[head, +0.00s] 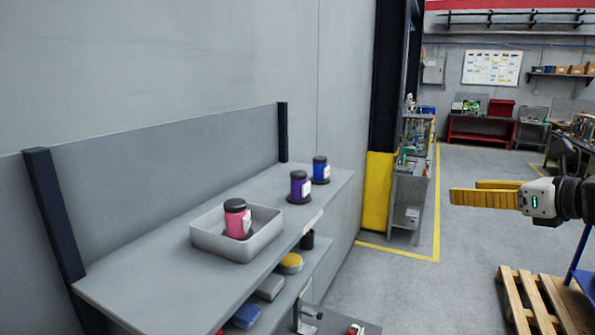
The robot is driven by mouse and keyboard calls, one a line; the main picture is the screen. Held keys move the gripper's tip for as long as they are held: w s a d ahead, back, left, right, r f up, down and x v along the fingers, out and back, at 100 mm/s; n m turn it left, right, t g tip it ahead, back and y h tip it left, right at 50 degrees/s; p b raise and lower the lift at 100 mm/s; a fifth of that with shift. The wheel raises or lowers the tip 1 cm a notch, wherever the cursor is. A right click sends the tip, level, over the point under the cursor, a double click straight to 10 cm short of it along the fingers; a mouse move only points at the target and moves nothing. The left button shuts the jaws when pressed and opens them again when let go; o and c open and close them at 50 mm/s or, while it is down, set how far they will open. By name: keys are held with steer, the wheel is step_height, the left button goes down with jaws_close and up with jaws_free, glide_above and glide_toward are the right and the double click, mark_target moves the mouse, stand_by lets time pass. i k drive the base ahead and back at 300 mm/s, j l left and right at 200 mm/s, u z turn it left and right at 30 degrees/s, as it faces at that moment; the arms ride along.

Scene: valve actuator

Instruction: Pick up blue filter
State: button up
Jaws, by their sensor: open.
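The blue filter (320,170) is a blue cylinder with a black top. It stands upright on a dark round base near the far end of the grey bench (322,205). My gripper (465,190) has yellow fingers and is at the right side of the head view, pointing left. It is open and empty, well to the right of the bench and apart from the filter. A purple filter (299,187) stands just in front of the blue one. A pink filter (236,219) stands in a grey tray (275,238) on the bench.
A lower shelf (312,268) holds several items, including a yellow-topped one (291,262). A back panel and dark posts (283,132) edge the bench. A yellow-based column (377,190) stands beyond it. A wooden pallet (540,300) is at lower right.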

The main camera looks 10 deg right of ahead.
mark_target(321, 172)
steer(key=i+l+z, duration=0.2)
steer(key=i, duration=0.25)
steer(key=i+l+z, duration=0.25)
steer(key=i, duration=0.25)
